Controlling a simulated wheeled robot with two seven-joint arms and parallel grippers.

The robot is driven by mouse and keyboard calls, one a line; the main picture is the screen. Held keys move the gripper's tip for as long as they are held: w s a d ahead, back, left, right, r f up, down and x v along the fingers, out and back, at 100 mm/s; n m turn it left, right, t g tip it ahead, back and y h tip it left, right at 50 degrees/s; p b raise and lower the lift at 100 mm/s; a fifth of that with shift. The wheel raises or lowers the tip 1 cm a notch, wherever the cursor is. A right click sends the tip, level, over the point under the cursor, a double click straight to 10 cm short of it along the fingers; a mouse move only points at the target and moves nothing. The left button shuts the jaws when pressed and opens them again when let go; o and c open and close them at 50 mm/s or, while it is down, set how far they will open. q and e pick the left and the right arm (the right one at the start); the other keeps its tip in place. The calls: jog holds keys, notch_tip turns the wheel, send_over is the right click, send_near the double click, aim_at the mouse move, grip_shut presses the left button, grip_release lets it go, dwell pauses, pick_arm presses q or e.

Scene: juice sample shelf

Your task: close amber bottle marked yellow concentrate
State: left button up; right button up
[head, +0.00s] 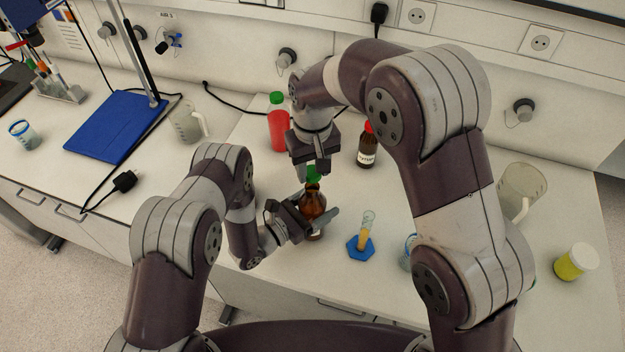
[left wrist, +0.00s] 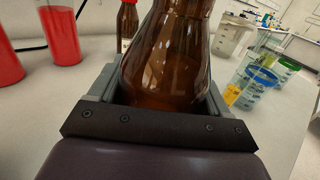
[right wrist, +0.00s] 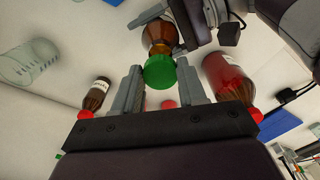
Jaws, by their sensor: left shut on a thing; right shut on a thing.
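The amber bottle (head: 312,201) stands upright near the middle of the bench. My left gripper (head: 311,214) is shut around its body from the left; in the left wrist view the brown glass (left wrist: 165,70) fills the space between the fingers. My right gripper (head: 313,168) points down from above and is shut on a green cap (head: 313,176) at the bottle's mouth. In the right wrist view the cap (right wrist: 159,71) sits between the fingertips, in line with the bottle neck (right wrist: 158,47). I cannot tell whether the cap is seated or threaded. No yellow-concentrate label is readable.
A red bottle with a green cap (head: 278,125) and a labelled brown bottle with a red cap (head: 367,150) stand behind. A blue hexagonal stand with a yellow-filled tube (head: 361,247) is close at right. A yellow-green jar (head: 571,264) and beaker (head: 522,187) are farther right.

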jog(key=shift+f, duration=0.9)
jog(key=shift+f, duration=0.9)
jog(key=shift+f, duration=0.5)
